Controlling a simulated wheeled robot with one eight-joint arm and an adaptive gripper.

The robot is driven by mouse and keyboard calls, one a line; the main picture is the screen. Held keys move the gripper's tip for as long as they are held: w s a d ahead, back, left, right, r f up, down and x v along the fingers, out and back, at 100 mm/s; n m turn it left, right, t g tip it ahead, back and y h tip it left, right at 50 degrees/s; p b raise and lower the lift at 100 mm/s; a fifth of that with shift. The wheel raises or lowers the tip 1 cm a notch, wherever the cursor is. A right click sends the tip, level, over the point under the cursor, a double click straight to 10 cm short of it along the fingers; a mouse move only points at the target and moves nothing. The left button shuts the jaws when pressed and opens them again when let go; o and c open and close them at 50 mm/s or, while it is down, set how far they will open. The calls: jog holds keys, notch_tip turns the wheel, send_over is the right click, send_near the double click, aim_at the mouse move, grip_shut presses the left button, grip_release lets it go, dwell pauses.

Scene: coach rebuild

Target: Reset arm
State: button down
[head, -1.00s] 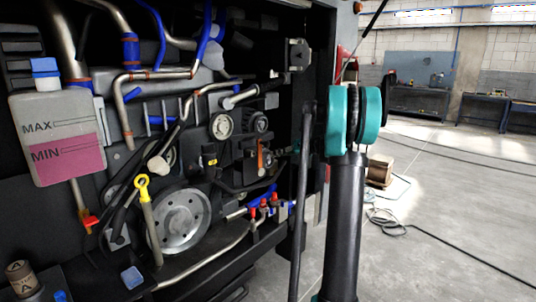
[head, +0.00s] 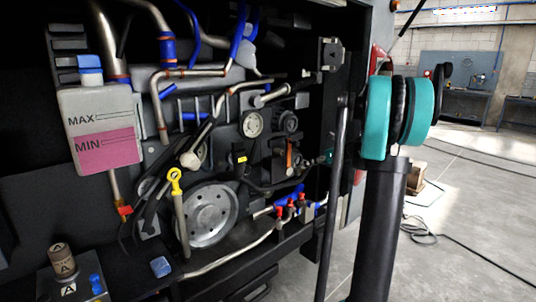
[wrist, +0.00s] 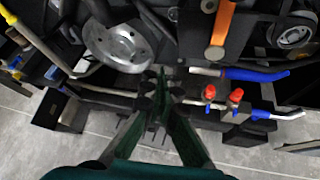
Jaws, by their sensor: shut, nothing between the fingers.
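My gripper (wrist: 160,92) shows in the wrist view with its two dark green fingers drawn together at the tips, shut and empty. It hangs in front of the lower engine bay, left of the red-capped valves (wrist: 222,94) and below the metal pulley (wrist: 120,45). I cannot tell its exact gap to the pipes behind. In the head view my teal and black arm joint stands at the right of the bay, and the gripper is mostly hidden there.
The engine bay holds a coolant tank (head: 100,128), a yellow-ringed dipstick (head: 175,180) and a large pulley (head: 208,215). A dark upright strut (head: 336,200) stands close to my arm. Cables (head: 420,232) lie on the open floor (head: 470,220) at right.

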jog(key=s+a+f+n+g+h, duration=0.1)
jog(key=s+a+f+n+h, duration=0.15)
jog(key=s+f+n, duration=0.35)
jog(key=s+a+f+n+g+h, duration=0.1)
jog(key=s+a+n, duration=0.25)
jog(key=s, duration=0.35)
jog(key=s+a+f+n+g+h, duration=0.1)
jog(key=s+a+f+n, duration=0.3)
jog(key=s, duration=0.3)
jog(key=s+d+f+n+h, duration=0.2)
jog(key=s+f+n, duration=0.3)
jog(key=s+n, duration=0.3)
jog(key=s+d+f+n+h, duration=0.2)
jog(key=s+f+n, duration=0.3)
jog(key=s+n, duration=0.3)
jog(key=shift+s+d+f+h, duration=0.15)
jog(key=shift+s+h, duration=0.6)
jog(key=shift+s, duration=0.4)
